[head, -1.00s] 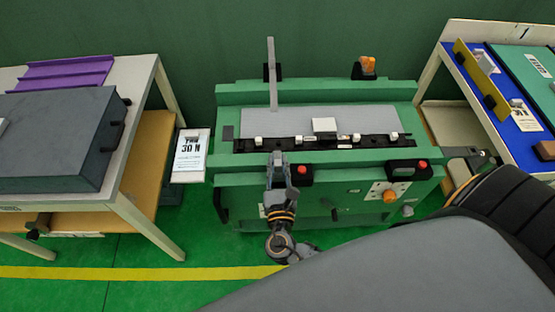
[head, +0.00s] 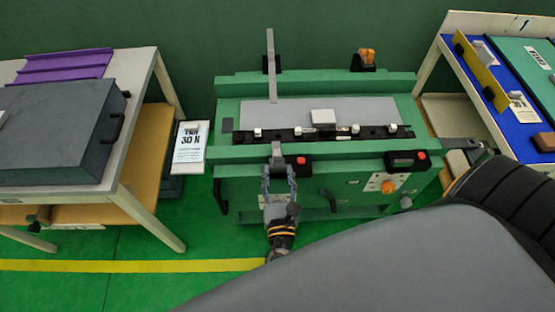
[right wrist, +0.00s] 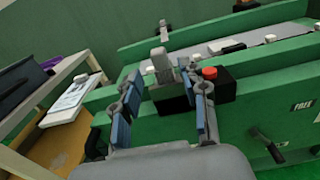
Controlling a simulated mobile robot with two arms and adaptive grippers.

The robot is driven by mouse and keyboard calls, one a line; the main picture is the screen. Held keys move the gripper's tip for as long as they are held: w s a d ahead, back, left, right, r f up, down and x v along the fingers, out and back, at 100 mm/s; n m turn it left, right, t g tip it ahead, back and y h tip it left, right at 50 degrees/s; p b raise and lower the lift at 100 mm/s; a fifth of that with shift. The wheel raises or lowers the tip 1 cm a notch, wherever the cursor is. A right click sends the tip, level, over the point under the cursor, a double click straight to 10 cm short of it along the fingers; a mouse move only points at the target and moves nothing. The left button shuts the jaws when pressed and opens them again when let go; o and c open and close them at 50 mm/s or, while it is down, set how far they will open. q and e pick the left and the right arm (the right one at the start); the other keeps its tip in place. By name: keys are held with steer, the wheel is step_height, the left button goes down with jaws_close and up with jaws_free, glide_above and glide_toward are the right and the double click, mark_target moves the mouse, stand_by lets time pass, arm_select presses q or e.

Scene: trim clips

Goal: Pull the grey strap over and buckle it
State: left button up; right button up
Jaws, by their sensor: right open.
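The grey strap (head: 271,65) stands upright at the back left of the green bench, rising from a black mount. A black buckle block with a red button (head: 301,162) sits on the bench's front; it also shows in the right wrist view (right wrist: 223,88). A short grey upright piece (head: 277,151) is beside this block. My right gripper (head: 278,171) is open at the bench front, just below that piece. In the right wrist view its blue-padded fingers (right wrist: 165,100) are wide apart, with nothing between them held. My left gripper is not in view.
A grey panel (head: 285,110) carries a white block (head: 323,116) and a black strip with several white clips. Tables stand left (head: 150,70) and right (head: 437,60). A placard (head: 190,145) stands beside the bench.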

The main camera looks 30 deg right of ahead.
steer(key=v, duration=0.7)
stand_by(0.3)
